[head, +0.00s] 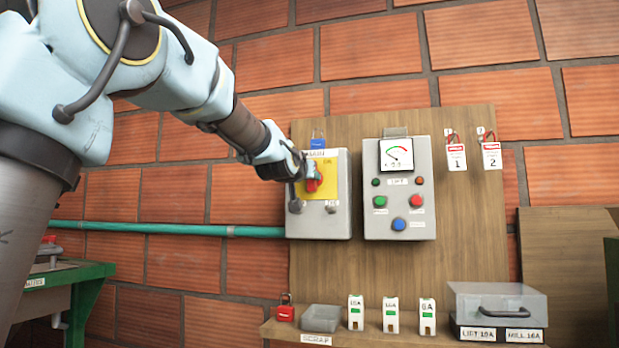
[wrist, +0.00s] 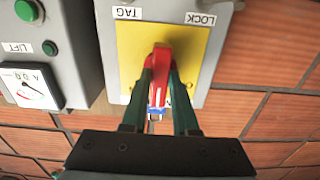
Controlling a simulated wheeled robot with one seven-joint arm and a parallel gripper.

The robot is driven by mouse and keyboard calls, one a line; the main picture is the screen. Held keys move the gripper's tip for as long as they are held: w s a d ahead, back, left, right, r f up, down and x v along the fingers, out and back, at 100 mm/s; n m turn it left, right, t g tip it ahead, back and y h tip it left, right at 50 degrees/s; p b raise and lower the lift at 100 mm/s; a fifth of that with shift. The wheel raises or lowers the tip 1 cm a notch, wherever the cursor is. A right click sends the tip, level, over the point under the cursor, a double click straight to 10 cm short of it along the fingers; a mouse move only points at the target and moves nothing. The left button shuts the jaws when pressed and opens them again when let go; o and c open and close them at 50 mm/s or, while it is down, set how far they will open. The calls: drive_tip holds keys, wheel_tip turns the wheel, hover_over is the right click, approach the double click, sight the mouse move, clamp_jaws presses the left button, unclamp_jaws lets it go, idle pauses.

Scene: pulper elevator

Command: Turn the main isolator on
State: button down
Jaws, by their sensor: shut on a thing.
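The main isolator is a grey box (head: 342,220) on the wooden board, with a yellow plate (head: 330,172) and a red handle (head: 313,185). In the wrist view the red handle (wrist: 160,60) stands out from the yellow plate (wrist: 195,45), with LOCK and TAG labels beside the plate. My gripper (wrist: 160,70) has one finger on each side of the handle and is shut on it. In the head view my gripper (head: 306,177) is at the plate's left side and partly hides the handle. The handle's exact setting is hard to read.
A blue padlock (head: 318,139) sits at the isolator box's top. A grey lift panel (head: 399,212) with a meter and buttons is close on the right. Two tags (head: 456,157) hang beyond it. Below, a shelf (head: 375,340) holds a red padlock, scrap tray, fuses and clear-lidded box.

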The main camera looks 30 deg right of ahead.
drive_tip(key=shift+f, duration=0.1)
drive_tip(key=c, duration=0.7)
unclamp_jaws()
drive_tip(key=b+v, duration=0.1)
drive_tip(key=v, duration=0.9)
drive_tip(key=shift+s+a, duration=0.3)
